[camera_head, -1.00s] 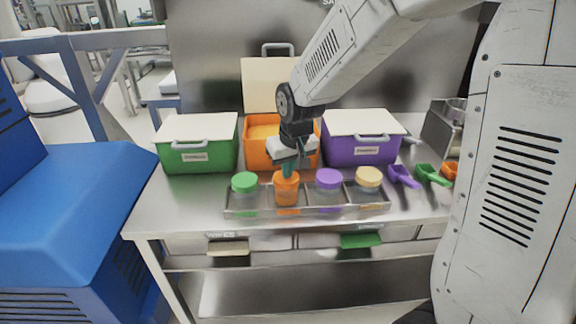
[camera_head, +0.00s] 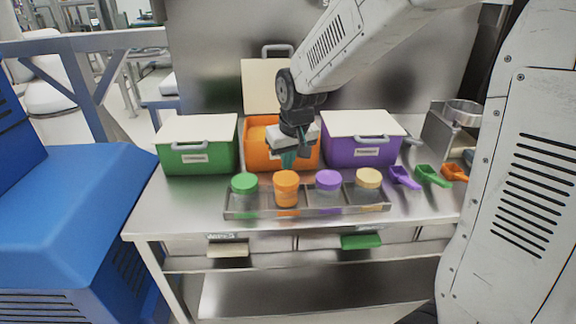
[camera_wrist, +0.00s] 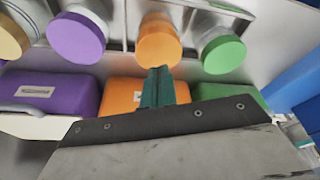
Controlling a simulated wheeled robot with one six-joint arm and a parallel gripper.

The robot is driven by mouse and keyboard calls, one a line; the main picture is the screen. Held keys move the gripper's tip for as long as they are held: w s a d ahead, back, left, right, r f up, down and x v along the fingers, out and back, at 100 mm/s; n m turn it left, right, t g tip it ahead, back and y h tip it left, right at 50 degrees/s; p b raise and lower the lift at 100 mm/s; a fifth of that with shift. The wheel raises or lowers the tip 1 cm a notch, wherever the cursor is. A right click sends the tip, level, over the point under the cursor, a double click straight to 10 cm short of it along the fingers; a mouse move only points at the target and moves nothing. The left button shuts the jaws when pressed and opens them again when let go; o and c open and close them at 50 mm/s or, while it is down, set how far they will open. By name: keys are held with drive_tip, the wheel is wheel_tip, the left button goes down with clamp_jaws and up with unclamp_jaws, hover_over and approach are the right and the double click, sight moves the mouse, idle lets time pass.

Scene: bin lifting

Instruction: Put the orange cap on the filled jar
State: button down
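The orange cap (camera_head: 286,179) sits on top of the filled jar (camera_head: 287,199), which shows orange contents and stands upright in the clear rack. The cap also shows in the wrist view (camera_wrist: 158,45) at top centre, with the jar largely hidden. My gripper (camera_head: 289,161) is above and slightly behind the cap, apart from it. In the wrist view its teal fingers (camera_wrist: 158,87) lie close side by side with nothing between them, tips just short of the cap.
The rack (camera_head: 310,212) also holds jars with green (camera_head: 245,183), purple (camera_head: 328,179) and yellow (camera_head: 369,178) caps. Behind stand a green bin (camera_head: 197,155), an open orange bin (camera_head: 259,157) and a purple bin (camera_head: 360,150). Coloured scoops (camera_head: 432,176) lie at right.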

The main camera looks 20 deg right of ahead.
drive_tip(key=shift+r, duration=1.95)
drive_tip(key=s+d+r+g, duration=0.1)
drive_tip(key=s+r, duration=0.1)
drive_tip(key=s, duration=1.2)
drive_tip(key=s+d+r, duration=0.2)
drive_tip(key=s+r, duration=0.1)
drive_tip(key=s, duration=1.2)
drive_tip(key=shift+m+g, duration=0.4)
drive_tip(key=shift+s, duration=0.1)
